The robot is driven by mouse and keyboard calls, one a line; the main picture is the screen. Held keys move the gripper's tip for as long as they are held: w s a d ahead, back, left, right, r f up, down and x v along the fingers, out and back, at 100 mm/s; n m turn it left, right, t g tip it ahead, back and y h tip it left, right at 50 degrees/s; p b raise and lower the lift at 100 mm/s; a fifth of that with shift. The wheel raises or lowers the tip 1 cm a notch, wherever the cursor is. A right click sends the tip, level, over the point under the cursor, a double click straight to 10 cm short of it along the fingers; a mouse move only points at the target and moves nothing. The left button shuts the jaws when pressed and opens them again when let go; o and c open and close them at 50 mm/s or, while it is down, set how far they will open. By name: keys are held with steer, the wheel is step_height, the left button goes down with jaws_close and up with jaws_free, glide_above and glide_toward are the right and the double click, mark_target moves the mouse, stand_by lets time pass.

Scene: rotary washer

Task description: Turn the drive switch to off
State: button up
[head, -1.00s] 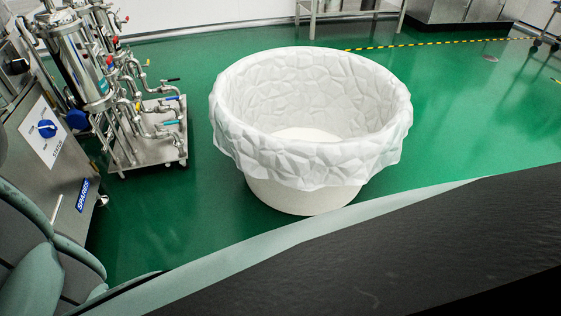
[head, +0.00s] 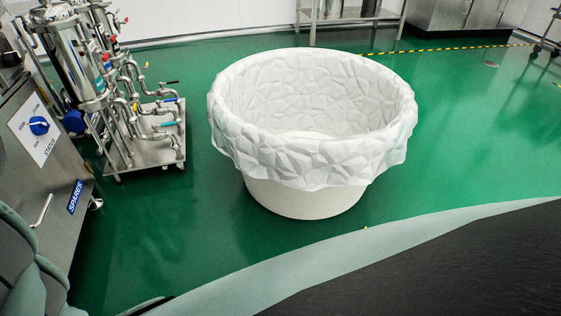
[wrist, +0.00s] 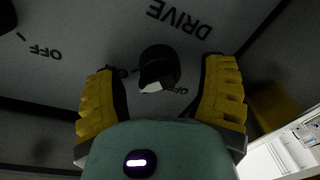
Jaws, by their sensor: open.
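The drive switch (wrist: 160,66) is a black round knob with a pale pointer mark, in the middle of the wrist view. It sits on a grey panel (wrist: 110,25) under the upside-down word DRIVE. A small OFF label is just below and right of the knob, and another mark, partly covered, is at its left. My gripper (wrist: 160,70) is open, with one yellow ridged finger on each side of the knob. Both fingers look apart from it; the depth gap is hard to tell. The drive switch and gripper do not show in the head view.
Another black knob (wrist: 5,15) with an OFF label is at the wrist view's upper left. In the head view, a steel cabinet (head: 60,190) with a blue STATUS knob (head: 39,125) stands left, near a piped steel unit (head: 150,145). A white lined tub (head: 305,200) stands mid-floor.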

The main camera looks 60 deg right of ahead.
steer(key=shift+o, duration=0.2)
steer(key=c, duration=1.3)
steer(key=shift+o, duration=0.2)
